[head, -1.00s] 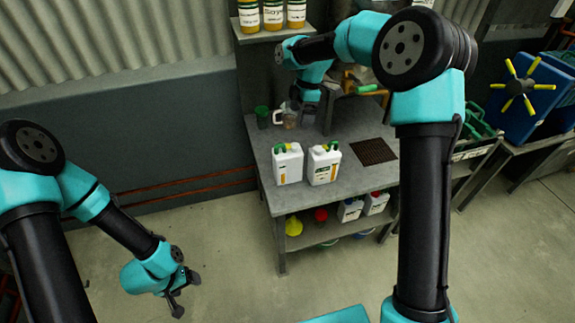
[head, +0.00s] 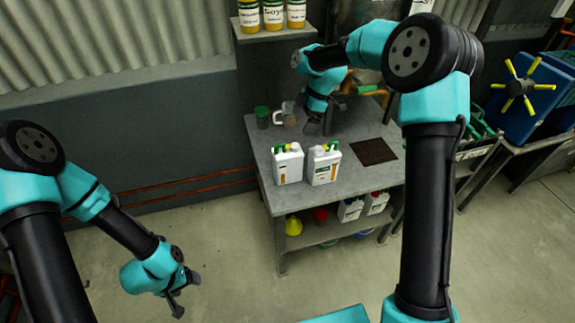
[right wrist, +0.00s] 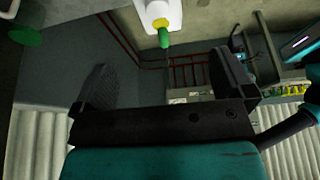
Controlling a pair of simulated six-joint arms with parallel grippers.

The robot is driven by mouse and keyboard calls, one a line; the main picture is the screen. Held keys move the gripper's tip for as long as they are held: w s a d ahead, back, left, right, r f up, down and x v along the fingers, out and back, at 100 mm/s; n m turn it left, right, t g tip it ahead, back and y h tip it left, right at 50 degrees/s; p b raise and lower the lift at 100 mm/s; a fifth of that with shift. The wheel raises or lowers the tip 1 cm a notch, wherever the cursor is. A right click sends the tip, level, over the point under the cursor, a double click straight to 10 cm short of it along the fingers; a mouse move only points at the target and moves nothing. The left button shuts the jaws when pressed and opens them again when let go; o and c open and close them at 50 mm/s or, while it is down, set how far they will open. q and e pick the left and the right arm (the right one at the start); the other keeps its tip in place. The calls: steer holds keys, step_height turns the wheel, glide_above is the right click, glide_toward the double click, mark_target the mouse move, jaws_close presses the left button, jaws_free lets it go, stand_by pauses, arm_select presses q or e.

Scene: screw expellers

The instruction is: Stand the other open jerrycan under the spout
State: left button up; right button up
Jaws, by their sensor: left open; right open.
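Two white jerrycans with green parts on top stand upright on the grey workbench: the left jerrycan (head: 288,166) and the right jerrycan (head: 323,168), close beside each other. My right gripper (head: 318,122) is open and empty behind the right jerrycan; its spread fingers also show in the right wrist view (right wrist: 165,80). Orange pipework with a green-handled part (head: 367,88) lies behind my right arm; the spout outlet itself is hidden. A white object with yellow and green parts (right wrist: 158,12) is at the top of the right wrist view. My left gripper (head: 180,291) is open and empty, low over the floor.
A dark grate (head: 373,151) is set in the bench top at right, with nothing on it. A clear jug (head: 287,117) and a green cup (head: 262,116) stand at the back left. A lower shelf (head: 312,236) holds a yellow funnel (head: 293,226) and more jerrycans.

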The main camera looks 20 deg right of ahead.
mark_target(290, 146)
steer(key=x, duration=0.7)
steer(key=shift+a+f, duration=0.15)
steer(key=shift+f, duration=0.1)
steer(key=shift+x, duration=2.6)
steer(key=shift+w, duration=0.1)
jaws_close()
steer(key=shift+r, duration=0.1)
